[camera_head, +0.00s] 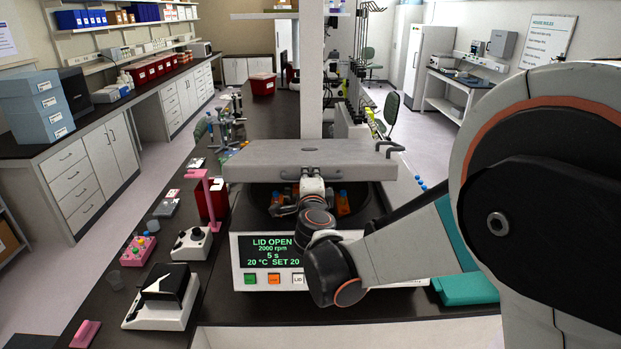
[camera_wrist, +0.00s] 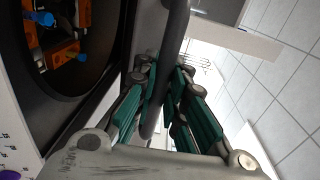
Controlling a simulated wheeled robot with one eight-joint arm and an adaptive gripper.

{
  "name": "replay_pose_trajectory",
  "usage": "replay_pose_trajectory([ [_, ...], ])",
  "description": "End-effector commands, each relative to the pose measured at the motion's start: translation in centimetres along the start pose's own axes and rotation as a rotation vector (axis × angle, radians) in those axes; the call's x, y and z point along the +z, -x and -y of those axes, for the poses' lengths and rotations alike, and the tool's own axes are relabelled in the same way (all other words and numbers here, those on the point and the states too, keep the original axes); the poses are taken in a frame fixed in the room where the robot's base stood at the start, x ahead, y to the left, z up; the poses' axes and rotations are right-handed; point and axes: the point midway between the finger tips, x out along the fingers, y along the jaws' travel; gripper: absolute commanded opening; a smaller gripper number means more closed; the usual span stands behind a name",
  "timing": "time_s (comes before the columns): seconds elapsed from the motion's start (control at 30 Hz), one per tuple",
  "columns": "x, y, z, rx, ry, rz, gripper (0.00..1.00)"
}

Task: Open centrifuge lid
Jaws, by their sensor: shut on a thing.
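The centrifuge (camera_head: 236,268) stands on the dark bench in the head view. Its display (camera_head: 274,252) reads "LID OPEN". Its grey lid (camera_head: 265,158) is raised clear above the chamber, and orange buckets with blue-capped tubes show inside. They also show in the wrist view, with an orange bucket (camera_wrist: 66,50) at upper left. My gripper (camera_wrist: 160,88) has its green-padded fingers on both sides of a dark bar handle (camera_wrist: 177,25) and is shut on it. In the head view my wrist reaches under the lid's front; the fingertips are hidden there.
Left of the centrifuge stand a pink stand (camera_head: 207,190), a small white device (camera_head: 193,243), a black-topped device (camera_head: 163,292) and a pink button box (camera_head: 137,250). A teal item (camera_head: 468,289) lies at right. My arm fills the right side.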

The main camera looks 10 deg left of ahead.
Motion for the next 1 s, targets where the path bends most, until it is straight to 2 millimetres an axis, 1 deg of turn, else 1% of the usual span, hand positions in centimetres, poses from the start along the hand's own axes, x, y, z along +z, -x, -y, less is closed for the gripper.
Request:
replay_pose_trajectory([
  [0.17,0.0,-0.5,3.1,0.000,0.000,-0.001,0.00],
  [0.27,0.0,-1.1,6.0,0.000,0.000,-0.001,0.00],
  [0.37,0.0,-2.2,9.5,0.000,-0.001,-0.001,0.00],
  [0.4,-0.1,-2.7,11.0,0.000,-0.001,-0.001,0.00],
  [0.47,-0.1,-3.6,13.2,0.000,-0.001,-0.001,0.00],
  [0.5,-0.1,-4.2,14.6,0.000,0.000,-0.001,0.00],
  [0.7,0.0,-7.7,21.0,-0.001,0.001,-0.001,0.00],
  [0.8,0.0,-9.4,23.6,-0.001,0.001,0.000,0.00],
  [0.9,0.0,-10.9,25.7,0.000,0.001,0.000,0.00],
  [1.0,0.0,-12.2,27.2,-0.001,0.002,0.000,0.00],
])
